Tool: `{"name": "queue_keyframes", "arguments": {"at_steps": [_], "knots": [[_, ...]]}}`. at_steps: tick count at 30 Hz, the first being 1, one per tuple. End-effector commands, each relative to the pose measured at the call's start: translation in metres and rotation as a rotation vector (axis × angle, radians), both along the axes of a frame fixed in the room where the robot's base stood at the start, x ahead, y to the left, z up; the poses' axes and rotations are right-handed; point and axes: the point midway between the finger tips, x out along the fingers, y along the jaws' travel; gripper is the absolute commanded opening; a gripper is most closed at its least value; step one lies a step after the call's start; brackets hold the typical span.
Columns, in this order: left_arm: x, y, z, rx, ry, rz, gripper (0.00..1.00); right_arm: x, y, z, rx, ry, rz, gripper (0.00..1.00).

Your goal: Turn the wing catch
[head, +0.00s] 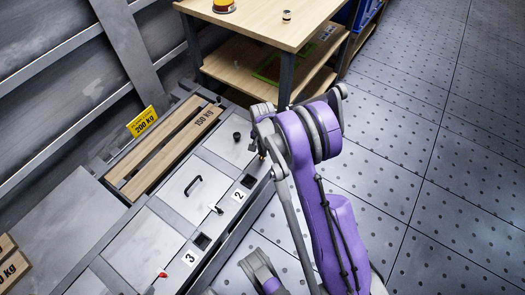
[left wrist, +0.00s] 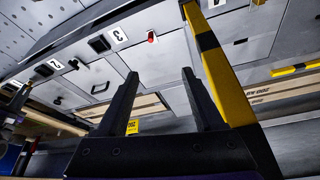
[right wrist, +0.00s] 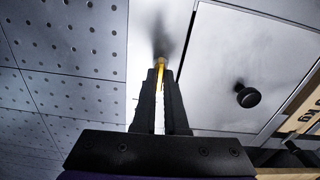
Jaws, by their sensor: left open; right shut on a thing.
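My right gripper (right wrist: 160,72) is shut on a small brass-yellow piece (right wrist: 158,68), likely the wing catch, at the edge of a grey hatch. Its fingers hide most of the piece, so its turn angle cannot be told. In the head view my right gripper (head: 262,153) reaches down to the hatch beyond the number 2. The hatch plate (right wrist: 245,60) looks flat and bears a round black knob (right wrist: 247,96). My left gripper (left wrist: 158,85) is open, with nothing between its fingers, above the hatch row.
Other hatches have a black handle (head: 194,184), a dark catch (head: 217,210) and a red catch (head: 163,274). A yellow-black bar (left wrist: 217,60) passes close by my left gripper. A wooden table (head: 270,22) stands at the back. The perforated floor (head: 440,160) is clear at right.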

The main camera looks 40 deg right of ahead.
Motion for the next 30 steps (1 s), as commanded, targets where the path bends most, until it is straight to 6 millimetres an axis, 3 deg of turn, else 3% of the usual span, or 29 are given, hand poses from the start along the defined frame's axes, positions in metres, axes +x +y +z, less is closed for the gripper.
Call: {"name": "queue_keyframes", "arguments": {"at_steps": [30], "knots": [[0.0006,0.0000,-0.0043,0.000,0.001,0.000,0.69,-0.0002,0.0002,-0.0005,0.000,0.000,0.900,0.00]]}}
